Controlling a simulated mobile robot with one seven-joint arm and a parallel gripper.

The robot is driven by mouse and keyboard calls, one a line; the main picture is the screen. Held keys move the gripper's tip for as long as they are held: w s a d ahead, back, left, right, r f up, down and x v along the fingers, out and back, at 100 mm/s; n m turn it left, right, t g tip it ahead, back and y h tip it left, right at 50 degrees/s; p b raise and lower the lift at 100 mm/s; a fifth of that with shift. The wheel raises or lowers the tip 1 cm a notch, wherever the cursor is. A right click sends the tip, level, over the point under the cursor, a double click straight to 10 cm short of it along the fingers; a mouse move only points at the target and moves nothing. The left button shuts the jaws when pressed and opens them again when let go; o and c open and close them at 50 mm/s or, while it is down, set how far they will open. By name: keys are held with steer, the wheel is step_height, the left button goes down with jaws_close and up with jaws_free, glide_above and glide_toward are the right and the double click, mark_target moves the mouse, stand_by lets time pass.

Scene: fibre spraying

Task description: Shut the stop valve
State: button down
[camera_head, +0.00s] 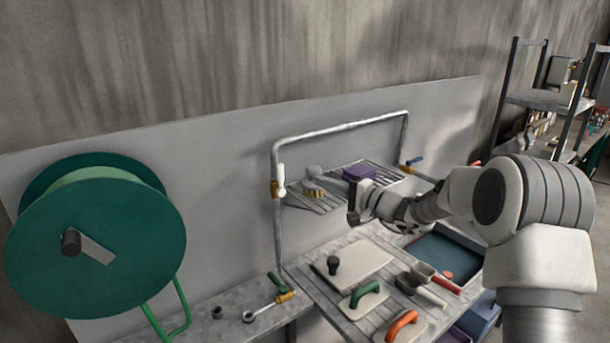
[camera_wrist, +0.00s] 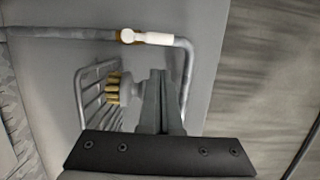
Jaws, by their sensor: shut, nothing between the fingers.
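Several lever valves with brass bodies show, and I cannot tell by sight which is the stop valve. A white-handled valve (camera_head: 281,178) sits on the left upright of the grey pipe frame; in the wrist view its white handle (camera_wrist: 156,39) lies along the pipe. A blue-handled valve (camera_head: 414,160) is on the right upright, and a green-handled valve (camera_head: 277,281) is low at the left bench. My gripper (camera_head: 354,210) is in front of the wire shelf, right of the white-handled valve and apart from it. Its fingers (camera_wrist: 163,90) are together and empty.
The wire shelf (camera_head: 322,205) holds a brush (camera_head: 316,188) and a purple block (camera_head: 358,172). Below are a pale board with a black knob (camera_head: 352,261), green-handled (camera_head: 365,292) and orange-handled (camera_head: 403,322) trowels. A large green reel (camera_head: 95,240) stands at left.

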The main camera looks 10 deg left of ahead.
mark_target(281, 180)
steer(key=p+x, duration=0.3)
steer(key=x, duration=0.6)
steer(key=shift+a, duration=0.3)
steer(key=shift+b, duration=0.6)
